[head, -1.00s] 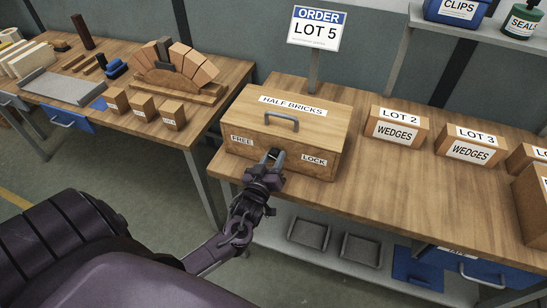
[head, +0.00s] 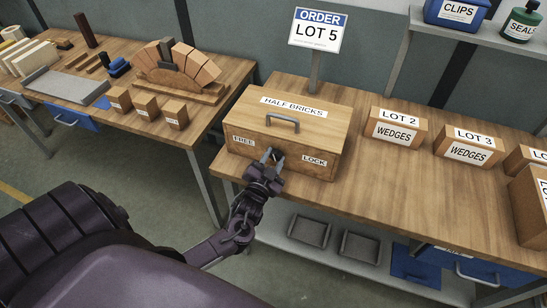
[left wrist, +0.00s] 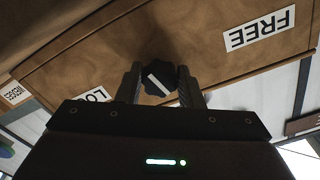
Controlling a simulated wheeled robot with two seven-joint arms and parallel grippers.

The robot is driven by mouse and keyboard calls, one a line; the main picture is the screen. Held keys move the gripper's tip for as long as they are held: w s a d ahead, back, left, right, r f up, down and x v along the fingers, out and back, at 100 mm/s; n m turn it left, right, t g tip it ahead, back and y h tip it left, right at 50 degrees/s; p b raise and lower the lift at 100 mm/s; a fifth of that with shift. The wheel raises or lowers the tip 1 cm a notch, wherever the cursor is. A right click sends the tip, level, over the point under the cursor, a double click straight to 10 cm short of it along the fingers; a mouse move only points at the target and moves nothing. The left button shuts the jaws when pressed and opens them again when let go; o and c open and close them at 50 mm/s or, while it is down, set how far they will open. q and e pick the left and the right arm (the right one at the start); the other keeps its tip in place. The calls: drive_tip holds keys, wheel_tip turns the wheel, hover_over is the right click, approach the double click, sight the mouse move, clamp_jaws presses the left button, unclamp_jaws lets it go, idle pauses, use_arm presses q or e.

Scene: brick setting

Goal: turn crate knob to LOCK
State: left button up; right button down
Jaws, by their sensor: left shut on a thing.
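The wooden crate (head: 290,130) is labelled HALF BRICKS on its lid, with FREE (head: 243,140) and LOCK (head: 314,160) labels on its front. The crate knob (left wrist: 159,78) is dark with a white stripe and sits on the front between those labels. The stripe slants toward lower right in the left wrist view; I cannot tell which label it points to. My left gripper (head: 271,158) is at the crate front, shut on the knob, with one finger on each side in the left wrist view (left wrist: 158,87). In the head view the gripper hides the knob. My right gripper is not in view.
The crate stands near the front edge of the wooden bench (head: 390,185). LOT 2 (head: 397,127) and LOT 3 (head: 467,147) wedge boxes stand to its right. The ORDER LOT 5 sign (head: 317,30) stands behind. Another bench (head: 205,90) with a brick arch is at left.

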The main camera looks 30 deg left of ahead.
use_arm(q)
drive_tip(key=shift+m, duration=1)
drive_tip(key=o, duration=1)
drive_tip(key=shift+c, duration=0.2)
drive_tip(key=shift+s, duration=0.1)
drive_tip(key=shift+s+d, duration=0.1)
drive_tip(key=shift+s, duration=0.2)
drive_tip(key=b+v, duration=0.1)
drive_tip(key=v, duration=0.6)
